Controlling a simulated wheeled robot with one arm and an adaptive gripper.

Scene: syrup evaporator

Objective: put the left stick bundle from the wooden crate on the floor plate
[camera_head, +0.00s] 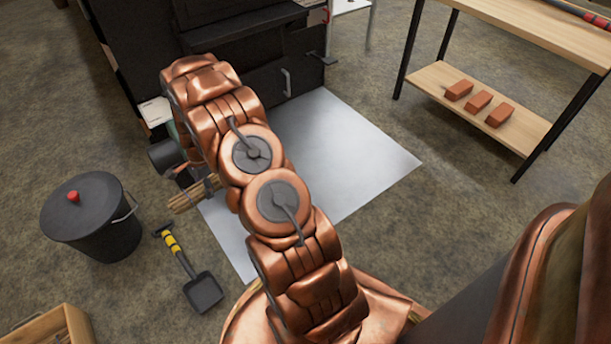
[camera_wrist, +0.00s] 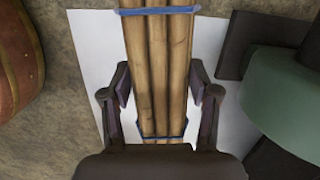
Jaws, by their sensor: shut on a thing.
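My gripper (camera_wrist: 160,100) is shut on a stick bundle (camera_wrist: 160,60), with one finger on each side of it. The bundle is several pale brown sticks with blue ties. In the head view the bundle (camera_head: 184,202) juts out left of my gripper (camera_head: 198,186), near the plate's left edge. The floor plate (camera_head: 368,160) is a flat light-grey sheet; it shows behind the bundle in the wrist view (camera_wrist: 92,50). I cannot tell the gap between bundle and plate. The wooden crate (camera_head: 28,329) is partly cut off at bottom left. My arm hides part of the plate.
A black lidded bucket (camera_head: 90,225) and a small shovel (camera_head: 190,270) stand and lie left of the plate. The dark evaporator (camera_head: 260,60) is behind the plate. A wooden bench (camera_head: 480,105) with orange bricks (camera_head: 479,101) is at right. The plate's right part is bare.

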